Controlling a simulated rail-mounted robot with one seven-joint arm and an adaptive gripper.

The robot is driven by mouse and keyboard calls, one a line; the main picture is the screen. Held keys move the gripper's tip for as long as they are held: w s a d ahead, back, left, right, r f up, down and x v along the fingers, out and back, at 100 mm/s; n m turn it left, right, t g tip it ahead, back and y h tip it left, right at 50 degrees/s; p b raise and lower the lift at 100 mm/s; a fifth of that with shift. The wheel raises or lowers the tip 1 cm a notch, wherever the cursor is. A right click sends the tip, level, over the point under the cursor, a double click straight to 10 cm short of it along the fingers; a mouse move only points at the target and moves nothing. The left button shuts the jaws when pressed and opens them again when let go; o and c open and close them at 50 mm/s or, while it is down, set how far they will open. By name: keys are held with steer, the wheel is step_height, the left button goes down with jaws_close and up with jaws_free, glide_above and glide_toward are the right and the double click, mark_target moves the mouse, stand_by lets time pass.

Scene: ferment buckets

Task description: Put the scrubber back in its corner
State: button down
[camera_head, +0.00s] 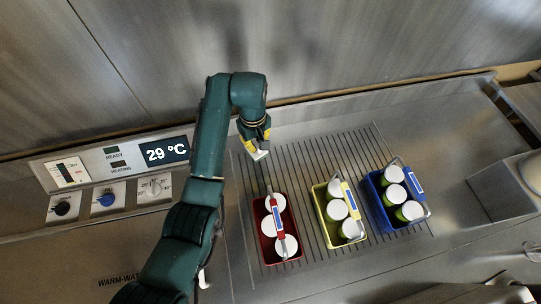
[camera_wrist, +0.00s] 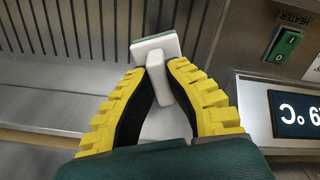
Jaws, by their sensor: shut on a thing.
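The scrubber (camera_head: 260,155) is a small white block with a handle. In the wrist view the scrubber (camera_wrist: 157,47) shows its white body and a thin green pad edge on the far side. My gripper (camera_head: 254,136) is shut on its handle, the yellow fingers on both sides of it; the gripper (camera_wrist: 156,78) fills the lower middle of the wrist view. It holds the scrubber over the back left part of the slotted drain board (camera_head: 300,157). I cannot tell whether the scrubber touches the board. No marked corner for it is clearly seen.
Red (camera_head: 262,246), yellow (camera_head: 330,240) and blue (camera_head: 382,217) buckets with white-lidded jars stand on the front of the drain board. A control panel with a 29 °C display (camera_head: 164,151) is at the left. A heater switch (camera_wrist: 283,45) shows in the wrist view. A steel wall rises behind.

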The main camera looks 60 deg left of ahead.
mark_target(255, 144)
steer(key=f, duration=0.2)
steer(key=f+p, duration=0.1)
steer(key=f, duration=0.4)
steer(key=shift+s, duration=0.3)
steer(key=shift+w+f, duration=0.1)
steer(key=shift+f, duration=0.3)
steer(key=c, duration=1.2)
jaws_free()
steer(key=shift+c, duration=0.2)
step_height(255, 144, up, 12)
steer(key=shift+r, duration=0.25)
